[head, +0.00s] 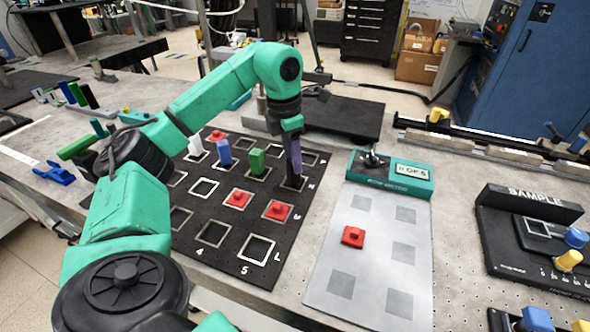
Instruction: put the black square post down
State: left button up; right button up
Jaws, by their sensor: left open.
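My left gripper (292,168) points down at the right side of the black mat (222,237) with white square outlines. Its dark fingers reach one outlined square near the mat's right edge. The jaws are open. I cannot clearly tell the black square post from the dark fingers there. In the same row stand a green post (257,162), a blue post (224,152) and a white post (195,146), each upright. My right gripper is not in view.
Red knobbed pieces (277,210) sit on the mat; another red piece (353,237) lies on the grey sheet (330,285). A teal device (390,176) stands at the sheet's far end. A black sample stand (530,240) is at right. Coloured posts stand far left.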

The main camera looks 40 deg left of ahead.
aim_at(290, 162)
pick_arm(q)
jog(key=r, duration=0.4)
jog(key=r+p, duration=0.1)
jog(key=r, duration=0.2)
jog(key=shift+s+a, duration=0.15)
jog(key=shift+s, duration=0.2)
